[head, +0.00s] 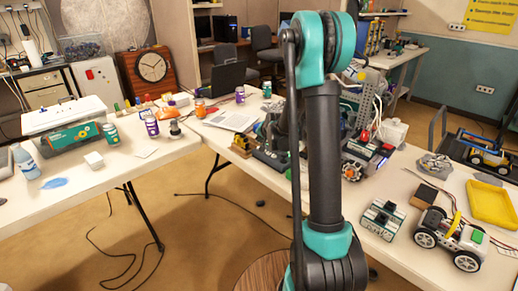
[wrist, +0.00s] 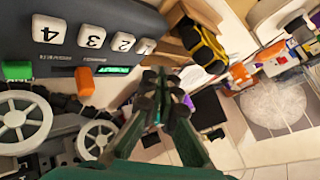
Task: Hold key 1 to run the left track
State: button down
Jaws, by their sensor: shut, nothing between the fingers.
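A dark control box (wrist: 110,15) with a row of white numbered keys fills the upper left of the wrist view, its digits upside down. Key 1 (wrist: 146,46) is at the right end of the row, beside key 2 (wrist: 122,42). My gripper (wrist: 163,82) is shut and empty. Its tips are below key 1 in the picture; I cannot tell whether they touch the box. Grey spoked wheels (wrist: 25,122) and dark parts lie at the left; I cannot tell which is the left track. In the head view my arm hides the gripper.
A green block (wrist: 17,70) and an orange block (wrist: 84,81) are near the box. A yellow and black model (wrist: 203,45) stands just right of the keys. In the head view a wheeled rover (head: 450,238), a yellow tray (head: 492,204) and a small device (head: 382,219) occupy the right table.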

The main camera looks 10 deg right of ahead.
jog(key=shift+r, duration=2.05)
jog(key=s+d+f+n+g, duration=0.1)
jog(key=s+n, duration=0.1)
jog(key=s, duration=1.1)
jog(key=s+d+f+n+g+h, duration=0.1)
jog(key=s+f+n+g, duration=0.1)
jog(key=s, duration=1.2)
jog(key=s+d+f+n+g+h, duration=0.1)
jog(key=s+d+f+n, duration=0.1)
jog(key=s, duration=1.1)
jog(key=shift+s+n+g, duration=0.3)
jog(key=shift+s+g, duration=0.1)
